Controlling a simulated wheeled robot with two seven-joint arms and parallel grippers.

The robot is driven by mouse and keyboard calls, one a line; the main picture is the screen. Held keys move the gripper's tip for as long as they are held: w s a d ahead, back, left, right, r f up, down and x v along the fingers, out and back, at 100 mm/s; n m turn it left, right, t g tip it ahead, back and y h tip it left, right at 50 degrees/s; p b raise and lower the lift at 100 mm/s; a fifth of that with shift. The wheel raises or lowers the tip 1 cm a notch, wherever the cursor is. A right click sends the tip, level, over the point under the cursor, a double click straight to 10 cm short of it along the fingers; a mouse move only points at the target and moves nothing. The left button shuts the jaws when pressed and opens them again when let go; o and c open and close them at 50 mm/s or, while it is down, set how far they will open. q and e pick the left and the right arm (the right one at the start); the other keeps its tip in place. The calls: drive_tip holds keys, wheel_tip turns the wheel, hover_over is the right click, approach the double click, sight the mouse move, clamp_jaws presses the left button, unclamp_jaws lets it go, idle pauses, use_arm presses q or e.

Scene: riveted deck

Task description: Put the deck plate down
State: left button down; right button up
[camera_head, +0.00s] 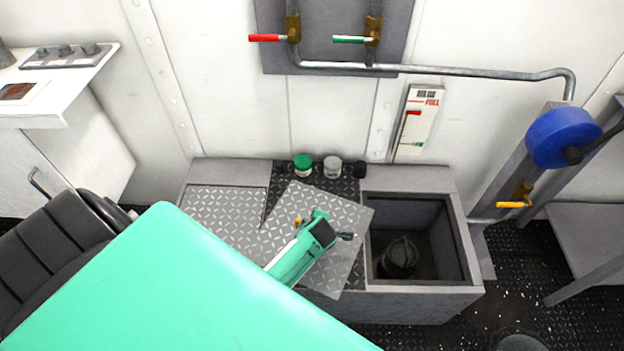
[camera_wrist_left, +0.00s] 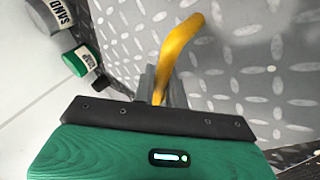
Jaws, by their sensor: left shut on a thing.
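A loose deck plate (camera_head: 345,215) of grey diamond tread lies turned at an angle over the middle of the low bench, left of an open square well (camera_head: 415,280). A dark round fitting (camera_head: 398,258) sits down in the well. My left gripper (camera_head: 320,228) is over the plate. In the left wrist view its fingers (camera_wrist_left: 162,82) are shut on the plate's yellow handle (camera_wrist_left: 181,50), and the tread (camera_wrist_left: 245,70) fills the background. I cannot tell whether the plate touches the bench beneath. My right gripper is not in view.
A green-lidded can (camera_head: 302,166), a grey can (camera_head: 332,167) and a black one (camera_head: 359,171) stand behind the plate. A fixed tread panel (camera_head: 222,205) is at left. A black seat (camera_head: 50,250) and a blue wheel (camera_head: 560,138) flank the bench.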

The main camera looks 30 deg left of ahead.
use_arm(q)
drive_tip(key=shift+w+r, duration=0.1)
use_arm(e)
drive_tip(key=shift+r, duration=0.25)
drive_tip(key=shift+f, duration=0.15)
use_arm(q)
drive_tip(key=c, duration=1.8)
unclamp_jaws()
drive_tip(key=shift+f, duration=0.2)
drive_tip(key=o, duration=0.4)
drive_tip(key=shift+c, duration=0.2)
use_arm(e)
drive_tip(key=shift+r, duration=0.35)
use_arm(q)
drive_tip(key=shift+r, duration=0.1)
